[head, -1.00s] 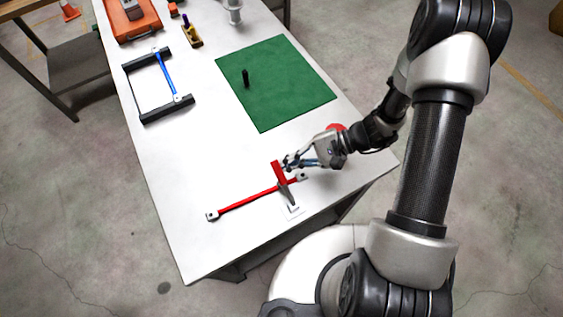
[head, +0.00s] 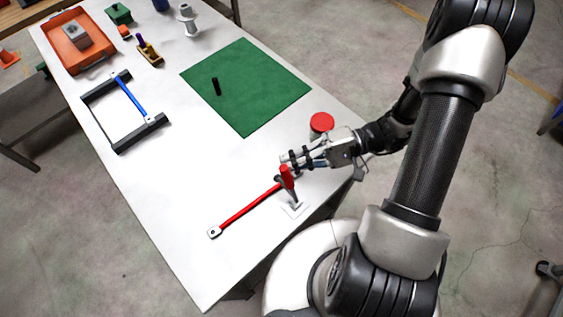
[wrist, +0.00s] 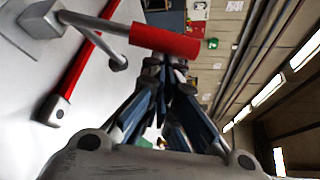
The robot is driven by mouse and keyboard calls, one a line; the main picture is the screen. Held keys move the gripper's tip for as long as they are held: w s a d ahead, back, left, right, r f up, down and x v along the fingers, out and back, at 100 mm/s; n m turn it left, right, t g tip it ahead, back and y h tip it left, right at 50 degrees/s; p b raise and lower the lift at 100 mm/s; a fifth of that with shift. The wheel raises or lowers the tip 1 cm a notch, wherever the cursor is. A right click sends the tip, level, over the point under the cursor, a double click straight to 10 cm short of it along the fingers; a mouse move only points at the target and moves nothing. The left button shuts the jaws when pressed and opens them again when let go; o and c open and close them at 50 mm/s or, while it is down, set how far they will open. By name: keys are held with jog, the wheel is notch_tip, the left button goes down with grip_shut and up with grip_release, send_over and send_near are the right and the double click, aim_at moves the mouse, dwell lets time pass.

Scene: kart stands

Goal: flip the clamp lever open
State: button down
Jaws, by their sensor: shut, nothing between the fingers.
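The clamp lever (head: 287,177) has a red grip on a grey metal arm and rises from a small pale base (head: 295,209) near the table's front edge. It stands raised, tilted a little left in the head view. In the wrist view its red grip (wrist: 165,41) lies across the top centre, just ahead of the fingertips. My gripper (head: 284,159) is shut and empty, beside and just beyond the top of the grip. Its blue-grey fingers (wrist: 167,68) also show in the wrist view. I cannot tell whether they touch the grip.
A red bar (head: 250,208) with pale ends lies beside the lever. A red round object (head: 322,122) stands behind my wrist. A black frame with a blue bar (head: 131,97) and an orange tray (head: 53,46) are farther left.

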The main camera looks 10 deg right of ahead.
jog(key=shift+s+d+r+p, duration=0.1)
jog(key=shift+s+d+r, duration=0.2)
jog(key=shift+s, duration=0.2)
jog(key=shift+s+d+r+p, duration=0.1)
jog(key=shift+s+d+r, duration=0.2)
jog(key=shift+s, duration=0.2)
jog(key=shift+s+d+r+p, duration=0.1)
jog(key=shift+s+d+r, duration=0.1)
jog(key=shift+s+d, duration=0.25)
jog(key=shift+s+a, duration=0.1)
jog(key=shift+s, duration=0.05)
